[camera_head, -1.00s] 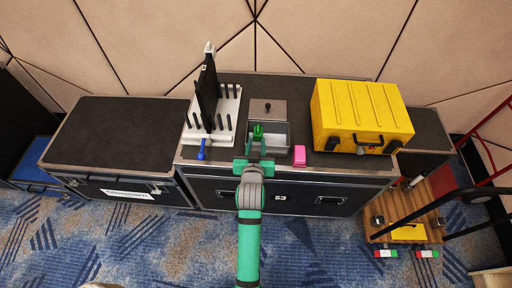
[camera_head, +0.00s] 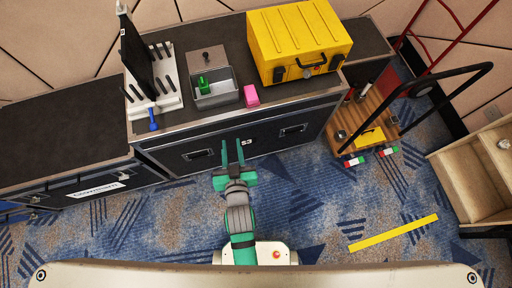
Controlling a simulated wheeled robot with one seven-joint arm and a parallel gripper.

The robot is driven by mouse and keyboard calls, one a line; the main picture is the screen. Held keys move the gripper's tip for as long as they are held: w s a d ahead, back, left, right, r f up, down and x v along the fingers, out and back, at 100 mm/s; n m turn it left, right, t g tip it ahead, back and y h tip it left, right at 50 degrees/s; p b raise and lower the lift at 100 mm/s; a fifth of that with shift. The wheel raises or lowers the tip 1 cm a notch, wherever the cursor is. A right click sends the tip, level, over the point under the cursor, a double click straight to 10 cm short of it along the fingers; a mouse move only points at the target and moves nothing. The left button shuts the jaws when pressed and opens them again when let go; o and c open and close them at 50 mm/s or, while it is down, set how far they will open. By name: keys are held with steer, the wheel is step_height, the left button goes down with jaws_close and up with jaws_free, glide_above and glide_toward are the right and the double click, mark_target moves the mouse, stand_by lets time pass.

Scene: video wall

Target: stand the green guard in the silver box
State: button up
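The green guard (camera_head: 203,84) is inside the open silver box (camera_head: 228,97), near its left side. It looks upright, but its base is hidden by the box's front wall. The silver box sits on top of the black case, with a grey lidded part (camera_head: 206,58) with a knob behind it. My gripper (camera_head: 232,152) is open and empty, in front of the black case and apart from the box and guard.
A pink block (camera_head: 251,96) lies right of the box. A white rack (camera_head: 165,106) with black pegs and a blue-handled tool (camera_head: 153,121) are to the left. A yellow case (camera_head: 295,38) stands at right. A wooden cart (camera_head: 368,126) is beyond.

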steer(key=s+d+r+h, duration=0.1)
steer(key=s+d+r, duration=0.2)
steer(key=s, duration=0.7)
steer(key=s+d+r+m+t+h, duration=0.1)
steer(key=s+d+r, duration=0.3)
steer(key=s, duration=0.6)
steer(key=shift+d+m, duration=0.3)
steer(key=shift+d, duration=0.3)
